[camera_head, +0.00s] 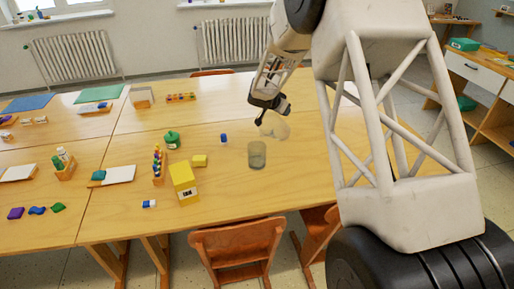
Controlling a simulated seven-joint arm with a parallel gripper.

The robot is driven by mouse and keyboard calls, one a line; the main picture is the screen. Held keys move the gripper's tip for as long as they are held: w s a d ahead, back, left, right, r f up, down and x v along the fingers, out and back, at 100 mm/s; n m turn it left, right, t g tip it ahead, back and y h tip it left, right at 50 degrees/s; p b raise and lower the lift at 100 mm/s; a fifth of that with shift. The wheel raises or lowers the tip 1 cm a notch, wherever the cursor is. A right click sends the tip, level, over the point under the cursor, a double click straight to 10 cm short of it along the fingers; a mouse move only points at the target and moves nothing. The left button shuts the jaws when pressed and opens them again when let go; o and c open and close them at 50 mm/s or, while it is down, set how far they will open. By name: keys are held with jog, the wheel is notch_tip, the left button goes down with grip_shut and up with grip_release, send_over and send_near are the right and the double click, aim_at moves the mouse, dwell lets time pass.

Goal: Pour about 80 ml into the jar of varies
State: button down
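A small grey-tinted glass jar (257,155) stands upright on the wooden table. Any contents are too small to make out. A clear, pale container (277,128) is tilted just above and to the right of the jar, apart from it. My gripper (263,118) comes down from the top, its dark fingers at the left upper side of the clear container, and it appears shut on it. I cannot tell how much liquid the container holds, and no stream shows between it and the jar.
A yellow box (184,184), a small yellow block (199,160), a rack of coloured pieces (158,166), a green pot (172,139) and a small blue-and-white item (224,138) stand left of the jar. An orange chair (238,248) is at the front edge. Table right of the jar is clear.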

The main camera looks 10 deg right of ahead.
jog(key=shift+w+d+f+g+y, duration=0.25)
jog(key=shift+d+f+y, duration=0.1)
jog(key=shift+f, duration=0.15)
jog(key=shift+w+d+f+g+y, duration=0.15)
jog(key=shift+w+d+f+y, duration=0.05)
jog(key=shift+d+f+y, duration=0.2)
jog(key=w+d+f+g+y, duration=0.3)
jog(key=d+f+y, duration=0.3)
jog(key=f, duration=0.3)
jog(key=shift+w+f+g, duration=0.2)
jog(key=shift+w+g, duration=0.2)
dwell(0.5)
jog(key=shift+f, duration=0.1)
dwell(0.4)
